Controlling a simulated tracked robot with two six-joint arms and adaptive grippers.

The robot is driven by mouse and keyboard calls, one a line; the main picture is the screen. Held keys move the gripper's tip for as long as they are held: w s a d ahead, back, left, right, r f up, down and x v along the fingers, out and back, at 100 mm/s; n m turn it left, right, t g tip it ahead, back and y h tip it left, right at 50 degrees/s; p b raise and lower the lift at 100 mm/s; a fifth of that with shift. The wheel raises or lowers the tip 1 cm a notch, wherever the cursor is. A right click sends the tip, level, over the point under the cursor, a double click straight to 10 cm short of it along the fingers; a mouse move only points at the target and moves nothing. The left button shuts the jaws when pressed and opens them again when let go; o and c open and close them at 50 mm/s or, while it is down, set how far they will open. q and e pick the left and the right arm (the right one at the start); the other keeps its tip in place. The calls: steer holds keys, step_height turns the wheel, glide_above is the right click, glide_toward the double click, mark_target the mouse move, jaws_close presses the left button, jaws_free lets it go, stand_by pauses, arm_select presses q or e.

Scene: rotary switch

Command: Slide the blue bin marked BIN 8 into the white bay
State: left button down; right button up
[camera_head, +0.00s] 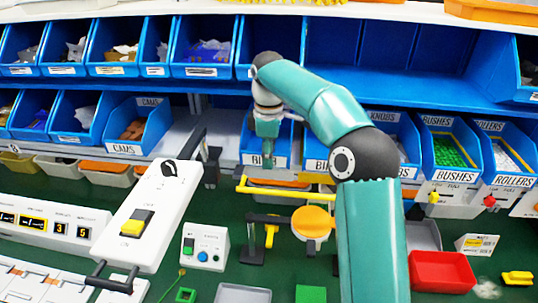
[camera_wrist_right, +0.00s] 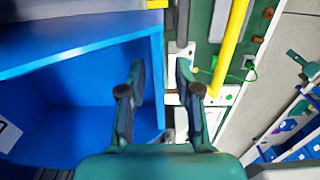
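A blue bin (camera_head: 253,146) stands on the lower shelf with a white label that reads only "BI"; its number is hidden by my right gripper (camera_head: 266,138). In the right wrist view, my right gripper (camera_wrist_right: 160,75) is open. The rim of a blue bin (camera_wrist_right: 85,48) lies between its fingers, one over the bin's inside and one outside, with a gap on each side. A pale, empty stretch of shelf (camera_head: 186,133), possibly the white bay, lies left of the bin, beside the CAMS bin. My left gripper is not in view.
A blue CAMS bin (camera_head: 137,123) stands left of the empty stretch. A yellow bar (camera_head: 285,190) runs below the bin's front. A white switch box (camera_head: 147,215) and an orange disc (camera_head: 312,221) stand on the green bench. My right arm hides the bins behind it.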

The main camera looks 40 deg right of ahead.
stand_by(0.3)
step_height(320, 180, up, 6)
steer(key=shift+w+r, duration=0.1)
steer(key=shift+a+r, duration=0.1)
steer(key=shift+r, duration=0.45)
